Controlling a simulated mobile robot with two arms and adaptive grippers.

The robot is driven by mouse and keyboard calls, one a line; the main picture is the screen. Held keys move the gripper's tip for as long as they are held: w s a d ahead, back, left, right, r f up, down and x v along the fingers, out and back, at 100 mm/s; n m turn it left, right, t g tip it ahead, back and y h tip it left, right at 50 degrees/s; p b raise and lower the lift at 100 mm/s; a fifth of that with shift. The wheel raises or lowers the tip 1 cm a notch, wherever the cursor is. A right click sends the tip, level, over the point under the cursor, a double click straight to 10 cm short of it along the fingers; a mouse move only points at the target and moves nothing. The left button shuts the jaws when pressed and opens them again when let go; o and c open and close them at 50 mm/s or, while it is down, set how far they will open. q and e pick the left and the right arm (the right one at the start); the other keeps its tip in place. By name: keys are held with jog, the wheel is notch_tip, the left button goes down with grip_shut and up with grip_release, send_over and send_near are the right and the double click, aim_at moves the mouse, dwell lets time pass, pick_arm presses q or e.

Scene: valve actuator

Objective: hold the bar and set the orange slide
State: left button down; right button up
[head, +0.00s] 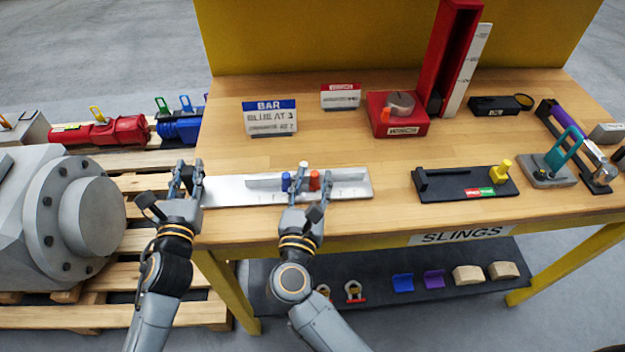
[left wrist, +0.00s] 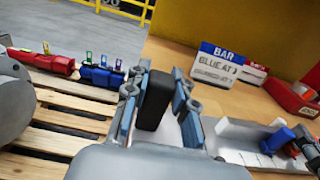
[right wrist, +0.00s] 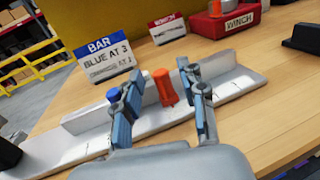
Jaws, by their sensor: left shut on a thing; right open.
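The bar (head: 345,189) is a pale metal rail lying along the front of the table, with a raised back wall and tick marks. A blue slide (head: 286,182) and an orange slide (head: 314,180) stand on it. My left gripper (head: 188,177) is shut on the black grip block (left wrist: 154,101) at the bar's left end. My right gripper (head: 312,178) is open. In the right wrist view its fingers (right wrist: 160,100) stand either side of the orange slide (right wrist: 163,87), with visible gaps. The blue slide (right wrist: 113,95) is partly hidden behind the left finger.
A BAR sign (head: 270,118) reads "BLUE AT 3"; its lower line is blurred. Behind are a winch sign (head: 341,97) and red winch box (head: 398,115). A black fixture with a yellow knob (head: 465,183) lies to the right. Table between bar and signs is clear.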

pick_arm(q)
jog(key=shift+r, duration=0.1)
pick_arm(e)
grip_shut()
jog(key=shift+d, duration=0.1)
jog(key=d, duration=0.5)
jog(key=shift+d, duration=0.3)
jog(key=shift+a, duration=0.1)
grip_release()
jog(key=shift+a, duration=0.1)
